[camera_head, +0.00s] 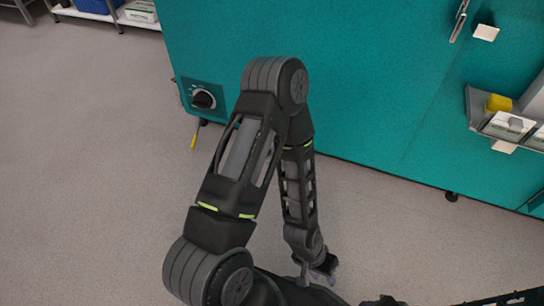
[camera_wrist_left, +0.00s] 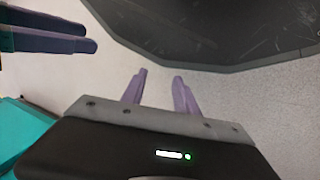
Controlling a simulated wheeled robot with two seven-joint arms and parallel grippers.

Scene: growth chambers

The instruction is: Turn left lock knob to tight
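A black knob (camera_head: 203,98) with a pale ring sits on a dark panel low on the left part of the teal chamber front; whether it is the left lock knob, and how tight it is, I cannot tell. My left gripper (camera_head: 326,268) hangs low near the bottom middle of the head view, well away from the knob. In the left wrist view its two purple fingers (camera_wrist_left: 161,77) stand apart with nothing between them. Two more purple fingers (camera_wrist_left: 48,30), seemingly my right gripper's, show at the left there; their gap is unclear.
A yellow-tipped piece (camera_head: 194,138) hangs below the panel. The teal chamber (camera_head: 370,80) has a metal handle (camera_head: 459,20) and a shelf (camera_head: 475,108) with a yellow block (camera_head: 498,103) at right. A white rack (camera_head: 95,14) stands back left. The grey floor at left is clear.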

